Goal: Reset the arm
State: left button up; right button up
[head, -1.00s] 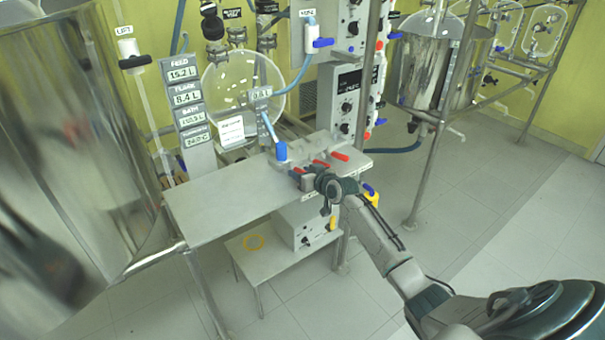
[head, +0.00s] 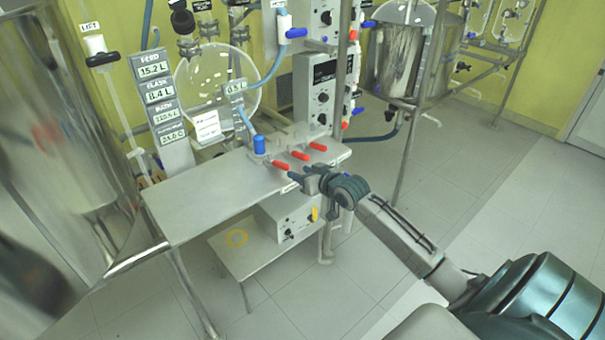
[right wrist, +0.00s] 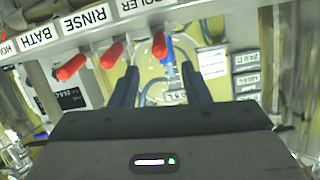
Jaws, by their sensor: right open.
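My right gripper (head: 304,177) is at the front edge of the grey bench in the head view, just in front of the red-handled valves. It is open and empty. In the right wrist view its two fingers (right wrist: 160,88) are apart, with a red handle (right wrist: 159,45) beyond and between their tips, not held. Two more red handles, one (right wrist: 112,55) near the left finger and one (right wrist: 71,67) farther left, sit under labels reading BATH, RINSE and a partly cut word. My right arm (head: 400,236) reaches in from the lower right. My left gripper is not in view.
The grey bench (head: 200,200) has a bare top left of the valves and a blue-handled valve (head: 259,145) at its back. A lower shelf (head: 262,252) bears a control box (head: 287,218). A large steel vessel (head: 60,170) fills the left side. Open floor lies right.

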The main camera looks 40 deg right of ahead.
dwell(0.4)
